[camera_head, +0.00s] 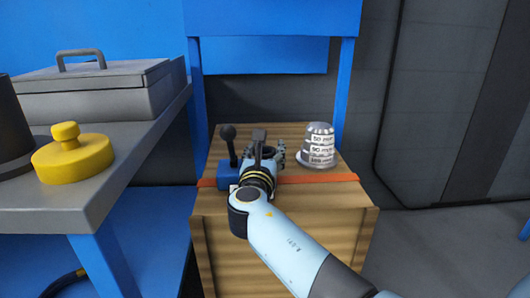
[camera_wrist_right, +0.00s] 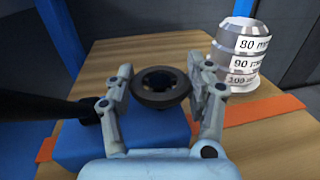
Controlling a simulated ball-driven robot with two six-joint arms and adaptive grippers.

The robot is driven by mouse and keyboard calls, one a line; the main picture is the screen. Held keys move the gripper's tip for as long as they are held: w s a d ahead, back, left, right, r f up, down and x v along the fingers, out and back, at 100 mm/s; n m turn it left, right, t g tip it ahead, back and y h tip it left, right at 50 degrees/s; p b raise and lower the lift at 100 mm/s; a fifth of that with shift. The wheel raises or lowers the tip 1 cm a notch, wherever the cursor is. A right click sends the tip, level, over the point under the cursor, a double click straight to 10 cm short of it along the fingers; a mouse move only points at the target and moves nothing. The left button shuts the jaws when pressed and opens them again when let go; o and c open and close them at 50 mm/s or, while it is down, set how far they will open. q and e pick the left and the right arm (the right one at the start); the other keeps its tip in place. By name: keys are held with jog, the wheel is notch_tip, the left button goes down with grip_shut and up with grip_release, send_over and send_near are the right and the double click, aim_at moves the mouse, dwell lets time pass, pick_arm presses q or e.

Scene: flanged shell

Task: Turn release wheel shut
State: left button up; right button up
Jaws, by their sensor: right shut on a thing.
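The release wheel (camera_wrist_right: 148,97) is a dark round ring with a hollow centre, on top of a blue block (camera_wrist_right: 78,147). In the right wrist view it sits between the two fingers of my right gripper (camera_wrist_right: 163,76), which is shut on it from both sides. In the head view my right gripper (camera_head: 264,152) is over the blue block (camera_head: 229,176) on the wooden crate (camera_head: 285,225), and hides most of the wheel. My left gripper is not in view.
A silver stepped shell (camera_head: 321,135) with number labels stands right of the gripper. A black ball-topped lever (camera_head: 229,137) rises left of it. An orange strap (camera_head: 325,179) crosses the crate. A grey bench at left holds a yellow knobbed disc (camera_head: 74,157) and lidded box (camera_head: 110,88).

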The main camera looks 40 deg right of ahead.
aim_at(265, 150)
jog(key=o, duration=1.2)
notch_tip(265, 150, up, 10)
jog(key=shift+f, duration=0.1)
